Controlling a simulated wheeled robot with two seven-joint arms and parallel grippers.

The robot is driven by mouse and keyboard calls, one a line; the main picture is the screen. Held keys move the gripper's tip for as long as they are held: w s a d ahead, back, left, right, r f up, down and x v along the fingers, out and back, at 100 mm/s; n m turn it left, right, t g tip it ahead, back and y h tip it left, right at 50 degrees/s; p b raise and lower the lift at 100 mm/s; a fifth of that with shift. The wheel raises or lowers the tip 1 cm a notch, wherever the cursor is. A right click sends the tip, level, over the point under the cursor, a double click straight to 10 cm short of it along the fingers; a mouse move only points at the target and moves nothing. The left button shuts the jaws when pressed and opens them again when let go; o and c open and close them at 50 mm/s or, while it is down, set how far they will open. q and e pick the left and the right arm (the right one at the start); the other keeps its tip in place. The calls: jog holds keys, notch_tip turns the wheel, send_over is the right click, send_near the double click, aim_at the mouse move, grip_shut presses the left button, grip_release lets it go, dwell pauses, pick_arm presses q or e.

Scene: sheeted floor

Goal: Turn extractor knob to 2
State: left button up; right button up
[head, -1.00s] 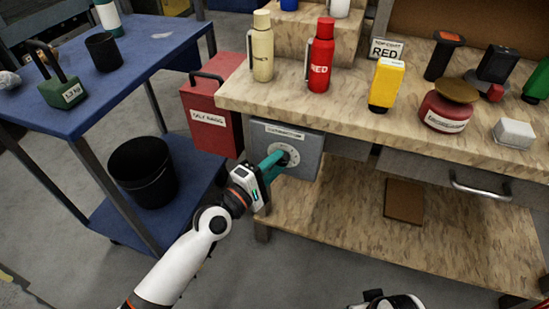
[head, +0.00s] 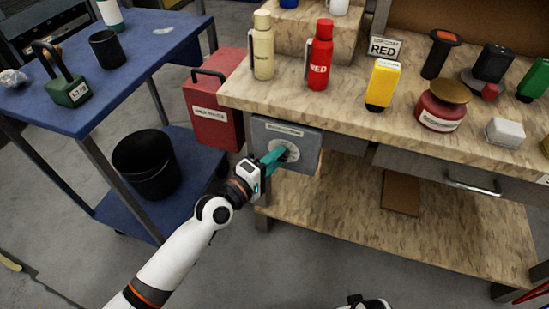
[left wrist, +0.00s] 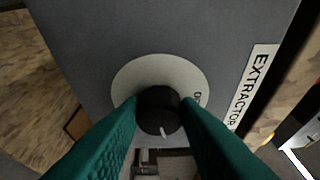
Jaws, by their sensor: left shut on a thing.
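The extractor box (head: 304,160) is a grey panel under the left end of the workbench top, with a label strip along its upper edge. In the left wrist view the label (left wrist: 254,85) reads EXTRACTOR. A black knob (left wrist: 159,110) with a pale pointer mark sits on a light round dial (left wrist: 128,82). My left gripper (head: 280,155) has its teal fingers on either side of the knob, shut on it. The fingers hide much of the dial, and I cannot read the number at the pointer. My right gripper (head: 365,302) shows only partly at the bottom edge; its fingers are not clear.
A red box (head: 214,120) stands left of the extractor panel. A blue cart (head: 130,75) with a black bin (head: 146,165) is at the left. The bench top (head: 290,95) holds bottles and tools above the panel. A drawer handle (head: 470,187) is at right.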

pick_arm(q)
jog(key=shift+f, duration=0.1)
jog(key=o, duration=1)
jog(key=v, duration=1.2)
pick_arm(e)
jog(key=shift+w+r, duration=0.2)
jog(key=shift+r, duration=0.05)
jog(key=shift+s+f, duration=0.1)
jog(key=shift+s, duration=0.05)
